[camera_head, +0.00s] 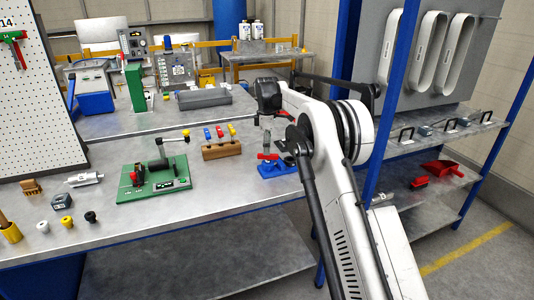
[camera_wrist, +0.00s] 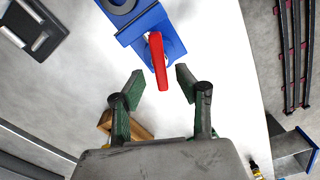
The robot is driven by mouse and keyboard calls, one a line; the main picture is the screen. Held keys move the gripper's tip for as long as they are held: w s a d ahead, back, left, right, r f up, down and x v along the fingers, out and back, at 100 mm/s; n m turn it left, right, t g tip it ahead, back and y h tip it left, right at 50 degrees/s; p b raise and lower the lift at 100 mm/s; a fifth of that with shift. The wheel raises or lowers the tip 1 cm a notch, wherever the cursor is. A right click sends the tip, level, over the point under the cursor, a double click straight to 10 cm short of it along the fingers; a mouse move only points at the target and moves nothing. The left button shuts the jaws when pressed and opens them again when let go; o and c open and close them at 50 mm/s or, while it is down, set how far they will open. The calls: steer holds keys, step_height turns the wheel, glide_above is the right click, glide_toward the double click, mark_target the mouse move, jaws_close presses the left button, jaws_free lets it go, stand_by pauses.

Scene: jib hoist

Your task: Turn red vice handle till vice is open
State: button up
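The blue vice (camera_head: 279,169) stands near the right end of the workbench, below the end of my arm. In the wrist view the blue vice (camera_wrist: 150,22) is at the top middle, and its red handle (camera_wrist: 157,62) points down the picture toward my gripper. My gripper (camera_wrist: 158,84) is open, with its two green-and-dark fingers on either side of the handle's free end. I see a gap between each finger and the handle, and no contact. The red handle also shows small in the head view (camera_head: 268,156). The vice jaws are too small to judge.
A wooden block (camera_head: 221,151) with coloured-handled tools stands left of the vice, and a green fixture (camera_head: 150,185) is further left. A blue-posted shelf (camera_head: 440,138) stands right of my arm. Bare bench (camera_head: 225,195) lies in front of the block.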

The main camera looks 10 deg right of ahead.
step_height(320, 180, up, 9)
stand_by(0.3)
steer(key=s+r+m+t, duration=0.1)
steer(key=s+r+m, duration=0.2)
steer(key=s+r, duration=0.35)
steer(key=s+r+m+t, duration=0.1)
steer(key=s+r+m, duration=0.15)
steer(key=s, duration=0.75)
steer(key=s+r+m+t, duration=0.2)
steer(key=s+r, duration=0.4)
steer(key=s, duration=0.3)
steer(key=s+f+m+t, duration=0.1)
steer(key=s+f+m, duration=0.2)
steer(key=s+f, duration=0.4)
steer(key=s+f+m+t, duration=0.2)
steer(key=s+f+m, duration=0.2)
steer(key=s, duration=1.8)
step_height(320, 180, down, 3)
steer(key=shift+s+d, duration=0.15)
steer(key=shift+d, duration=0.15)
